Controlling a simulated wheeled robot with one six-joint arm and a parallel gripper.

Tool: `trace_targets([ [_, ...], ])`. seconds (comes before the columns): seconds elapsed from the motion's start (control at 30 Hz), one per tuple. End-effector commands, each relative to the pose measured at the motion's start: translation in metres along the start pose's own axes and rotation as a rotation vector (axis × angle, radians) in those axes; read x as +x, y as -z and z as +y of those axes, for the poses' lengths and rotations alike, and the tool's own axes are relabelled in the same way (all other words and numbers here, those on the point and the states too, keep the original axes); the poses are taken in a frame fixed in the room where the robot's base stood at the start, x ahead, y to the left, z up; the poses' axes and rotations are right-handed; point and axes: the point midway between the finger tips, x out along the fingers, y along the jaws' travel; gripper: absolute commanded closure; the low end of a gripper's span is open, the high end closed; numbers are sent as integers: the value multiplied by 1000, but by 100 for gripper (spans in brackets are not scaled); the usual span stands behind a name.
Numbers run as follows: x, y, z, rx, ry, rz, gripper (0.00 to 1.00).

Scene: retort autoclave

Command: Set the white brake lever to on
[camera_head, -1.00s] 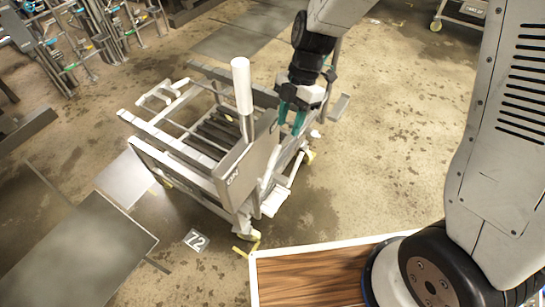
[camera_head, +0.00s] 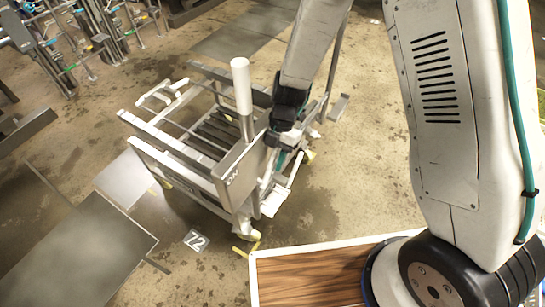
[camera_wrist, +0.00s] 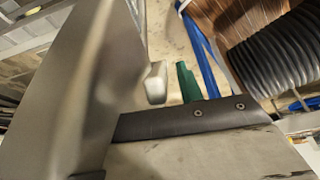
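A thick white upright handle (camera_head: 241,85), which looks like the brake lever, stands on a metal shaft at the near end of the cart. Below and beside it is a grey plate (camera_head: 246,170) with a label that seems to read ON. My gripper (camera_head: 281,160) is low, just right of this plate, with its fingers mostly hidden behind my wrist. In the wrist view, one green finger (camera_wrist: 187,82) shows near a small white block (camera_wrist: 155,84) that I cannot identify. A large blurred grey surface fills the left side. I cannot tell whether the fingers touch anything.
The metal cart frame (camera_head: 172,147) has dark rollers (camera_head: 218,130) inside. A grey platform (camera_head: 78,255) lies at the lower left, near a floor marker reading 72 (camera_head: 196,240). A wooden board (camera_head: 305,280) with a white rim is in front.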

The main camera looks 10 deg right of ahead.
Motion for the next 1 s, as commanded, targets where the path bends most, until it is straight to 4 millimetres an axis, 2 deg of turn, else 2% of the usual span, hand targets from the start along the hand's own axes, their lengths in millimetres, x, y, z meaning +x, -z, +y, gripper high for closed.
trace_targets([
  [0.2, 0, 0, 0, 0, 0, 0, 64],
  [0.33, 0, 0, 0, 0, 0, 0, 100],
  [0.5, 0, 1, 0, -1, 1, -8, 100],
  [0.73, -1, 11, 0, -2, 1, -123, 100],
  [1.0, -2, 10, 0, 0, 0, -129, 100],
])
